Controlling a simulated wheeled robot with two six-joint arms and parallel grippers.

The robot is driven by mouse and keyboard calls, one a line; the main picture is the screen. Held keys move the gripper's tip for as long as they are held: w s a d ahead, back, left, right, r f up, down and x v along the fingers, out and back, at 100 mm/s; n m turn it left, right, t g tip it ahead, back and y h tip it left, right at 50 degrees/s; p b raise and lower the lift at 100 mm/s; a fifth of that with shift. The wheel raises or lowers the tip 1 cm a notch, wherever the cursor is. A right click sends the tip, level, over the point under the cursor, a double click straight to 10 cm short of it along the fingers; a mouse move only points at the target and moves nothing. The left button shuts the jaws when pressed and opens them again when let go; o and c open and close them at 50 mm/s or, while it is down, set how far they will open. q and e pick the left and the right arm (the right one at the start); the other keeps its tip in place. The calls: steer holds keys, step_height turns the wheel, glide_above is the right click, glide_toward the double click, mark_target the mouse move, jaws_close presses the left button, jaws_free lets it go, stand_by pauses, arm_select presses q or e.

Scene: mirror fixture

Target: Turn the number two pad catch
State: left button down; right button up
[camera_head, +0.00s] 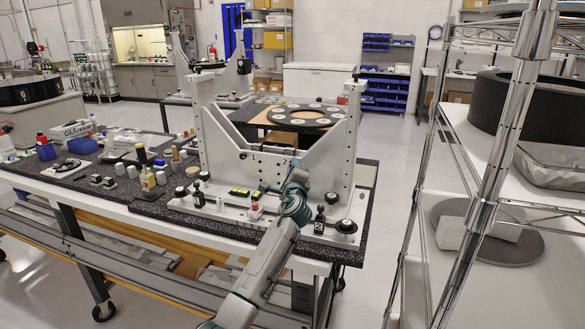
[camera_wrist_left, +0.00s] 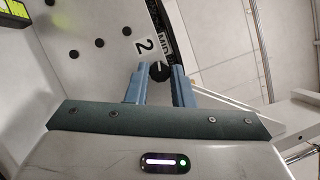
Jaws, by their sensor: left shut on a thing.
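The number two pad catch is a small black knob (camera_wrist_left: 160,71) in the left wrist view, beside a white label with a "2" (camera_wrist_left: 145,47) on the pale fixture plate. My left gripper (camera_wrist_left: 159,80) has its two blue-grey fingers on either side of the knob and is shut on it. In the head view my left gripper (camera_head: 268,188) reaches in at the front of the white mirror fixture (camera_head: 224,143); the knob there is too small and covered to make out. My right gripper is in neither view.
The fixture stands on a dark speckled table (camera_head: 130,208) with bottles and small parts to its left. Black knobs (camera_head: 346,226) stand at its front right. A black ring (camera_head: 299,116) shows behind the fixture's front. A wire shelf post (camera_head: 490,180) is at right, with free floor between.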

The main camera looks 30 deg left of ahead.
arm_select(q)
steer(key=shift+r+n+g, duration=0.1)
steer(key=shift+n+g, duration=0.2)
steer(key=shift+n, duration=0.3)
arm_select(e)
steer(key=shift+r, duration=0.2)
arm_select(q)
steer(key=shift+n, duration=0.3)
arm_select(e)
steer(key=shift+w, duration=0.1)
arm_select(q)
steer(key=c, duration=1.3)
jaws_free()
steer(key=shift+o, duration=0.2)
steer(key=b+v, duration=0.1)
steer(key=v, duration=0.9)
steer(key=shift+s+d+b, duration=0.25)
steer(key=shift+s+b, duration=0.05)
steer(key=shift+b, duration=0.1)
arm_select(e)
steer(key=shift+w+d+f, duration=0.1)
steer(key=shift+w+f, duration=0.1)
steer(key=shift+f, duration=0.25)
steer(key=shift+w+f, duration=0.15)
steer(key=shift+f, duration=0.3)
arm_select(q)
steer(key=shift+f, duration=0.2)
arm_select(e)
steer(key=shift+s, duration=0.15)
